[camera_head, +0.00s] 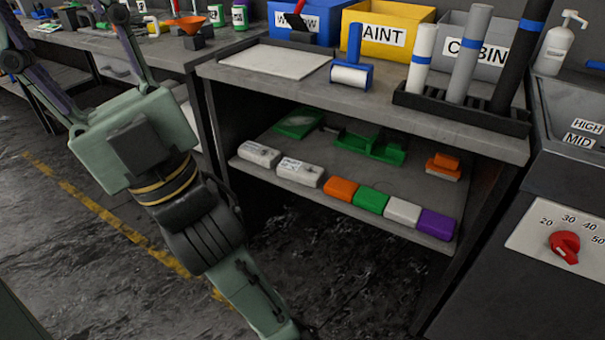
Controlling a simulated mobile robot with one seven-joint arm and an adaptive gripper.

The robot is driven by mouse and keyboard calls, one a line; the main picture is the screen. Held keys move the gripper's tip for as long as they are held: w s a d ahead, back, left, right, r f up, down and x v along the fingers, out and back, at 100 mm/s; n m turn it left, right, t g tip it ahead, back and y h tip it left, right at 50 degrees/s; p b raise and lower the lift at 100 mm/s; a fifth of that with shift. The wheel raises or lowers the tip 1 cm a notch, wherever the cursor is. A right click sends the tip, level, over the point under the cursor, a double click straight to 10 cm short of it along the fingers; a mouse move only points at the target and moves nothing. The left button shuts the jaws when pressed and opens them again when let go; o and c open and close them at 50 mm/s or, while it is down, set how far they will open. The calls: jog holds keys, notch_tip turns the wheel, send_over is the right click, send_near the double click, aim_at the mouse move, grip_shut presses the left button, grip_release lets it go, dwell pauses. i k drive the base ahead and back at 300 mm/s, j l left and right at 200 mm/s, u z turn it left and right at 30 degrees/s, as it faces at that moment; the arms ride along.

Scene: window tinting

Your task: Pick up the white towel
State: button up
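The white towel (402,211) is a small folded block on the lower shelf of the workbench, near its front edge. It sits in a row between a green towel (370,199) on its left and a purple towel (437,224) on its right. My gripper (62,20) is at the upper left, well away from the towel and pointing away from the shelf. Its two fingers are spread apart, with no object visible between them; the tips are at or beyond the picture's edge.
An orange block (341,191) and two labelled whitish blocks, one here (300,172), continue the row leftward. Green tools (372,148) lie behind. The bench top (440,132) overhangs the shelf and carries bins and rolls. A cabinet with a red knob (565,246) stands right.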

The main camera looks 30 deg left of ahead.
aim_at(306, 173)
jog(key=i+l, duration=0.4)
jog(key=i+l+u, duration=0.3)
jog(key=i+l, duration=0.15)
jog(key=l, duration=0.2)
jog(key=i+l+u, duration=0.15)
jog(key=l, duration=0.2)
jog(key=i+u, duration=0.1)
jog(key=u, duration=0.7)
jog(key=i, duration=0.45)
